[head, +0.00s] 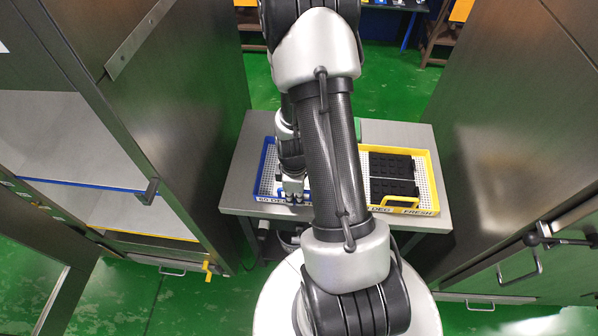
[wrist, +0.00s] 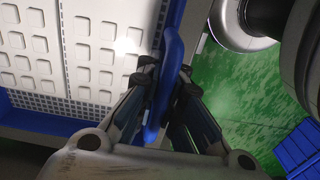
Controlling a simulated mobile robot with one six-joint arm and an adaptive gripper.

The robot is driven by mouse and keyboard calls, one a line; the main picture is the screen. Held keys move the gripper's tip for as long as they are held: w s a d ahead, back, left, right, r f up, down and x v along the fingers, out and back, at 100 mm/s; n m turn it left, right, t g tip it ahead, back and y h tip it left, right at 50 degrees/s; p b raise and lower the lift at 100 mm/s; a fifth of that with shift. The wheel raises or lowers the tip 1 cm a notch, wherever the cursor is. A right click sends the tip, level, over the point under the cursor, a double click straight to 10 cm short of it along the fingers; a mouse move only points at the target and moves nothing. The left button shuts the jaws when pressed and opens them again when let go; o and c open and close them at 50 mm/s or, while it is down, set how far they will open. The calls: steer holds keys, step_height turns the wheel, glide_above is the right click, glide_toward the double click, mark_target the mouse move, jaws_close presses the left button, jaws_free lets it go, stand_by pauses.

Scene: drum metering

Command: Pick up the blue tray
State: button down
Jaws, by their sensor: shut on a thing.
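The blue tray (head: 263,183) sits on the left part of the metal table in the head view, partly hidden behind my arm. It has a blue rim, a white perforated floor and a label on its front edge. In the wrist view, the tray (wrist: 48,118) holds white panels with raised square pads. My gripper (head: 293,196) is at the tray's front edge. In the wrist view, my gripper (wrist: 163,82) is shut on the tray's upright blue handle (wrist: 170,70), one finger on each side. I cannot tell whether the tray is clear of the table.
A yellow tray (head: 434,190) with black pieces stands on the table (head: 238,190), right of my arm. Steel cabinets stand close on both sides. An open shelved cabinet (head: 80,190) is at left. Green floor shows behind the table.

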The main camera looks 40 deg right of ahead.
steer(key=shift+w+r, duration=0.1)
steer(key=shift+w, duration=0.05)
step_height(320, 180, up, 20)
steer(key=p, duration=0.7)
